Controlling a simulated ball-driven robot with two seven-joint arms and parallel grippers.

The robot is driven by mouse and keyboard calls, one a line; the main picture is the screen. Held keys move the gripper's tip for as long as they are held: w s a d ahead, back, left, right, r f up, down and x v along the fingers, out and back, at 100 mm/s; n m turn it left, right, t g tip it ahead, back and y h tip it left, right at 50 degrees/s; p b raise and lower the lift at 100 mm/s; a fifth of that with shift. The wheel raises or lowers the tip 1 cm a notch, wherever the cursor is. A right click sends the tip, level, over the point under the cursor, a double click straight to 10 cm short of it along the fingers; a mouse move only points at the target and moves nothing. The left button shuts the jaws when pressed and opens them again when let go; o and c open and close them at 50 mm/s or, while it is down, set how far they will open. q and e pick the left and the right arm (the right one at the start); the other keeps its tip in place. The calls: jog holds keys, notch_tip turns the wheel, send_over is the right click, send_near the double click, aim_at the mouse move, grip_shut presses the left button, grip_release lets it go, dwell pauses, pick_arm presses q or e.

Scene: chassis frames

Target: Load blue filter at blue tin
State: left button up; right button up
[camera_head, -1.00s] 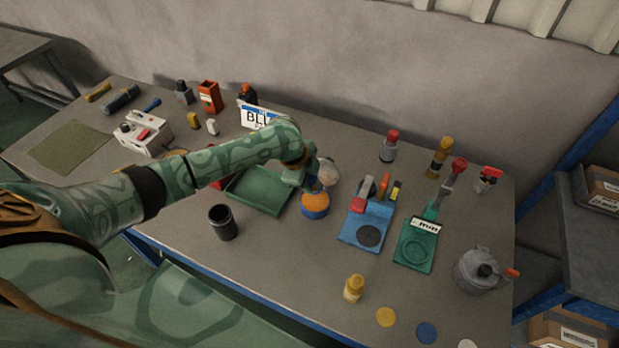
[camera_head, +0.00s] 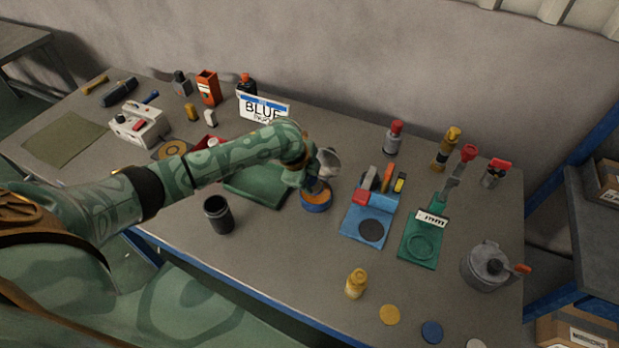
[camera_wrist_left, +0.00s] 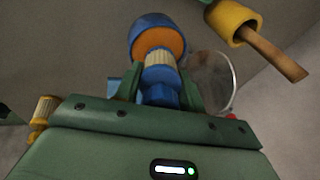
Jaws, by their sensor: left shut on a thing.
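The blue tin (camera_head: 316,207) stands on the bench with orange showing in its round top. It also shows in the wrist view (camera_wrist_left: 150,22). My left gripper (camera_head: 317,182) is above the tin and shut on the blue filter. In the wrist view the filter (camera_wrist_left: 162,72) has blue ends and a ribbed cream part, and sits between the fingers (camera_wrist_left: 160,95). Its far end overlaps the tin's orange top; I cannot tell whether it touches. The filter is mostly hidden in the head view. My right gripper is not in view.
A grey round piece (camera_head: 328,161) is behind the tin. A green tray (camera_head: 258,188) and a black cup (camera_head: 218,215) stand left.

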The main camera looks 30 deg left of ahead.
pick_arm(q)
jog(key=shift+f+b, duration=0.3)
jog(key=shift+f, duration=0.3)
dwell(0.6)
jog(key=shift+s+f+p, duration=0.1)
jog(key=shift+p, duration=0.2)
dwell(1.3)
notch_tip(320, 180, up, 7)
jog(key=p, duration=0.8)
dwell(0.7)
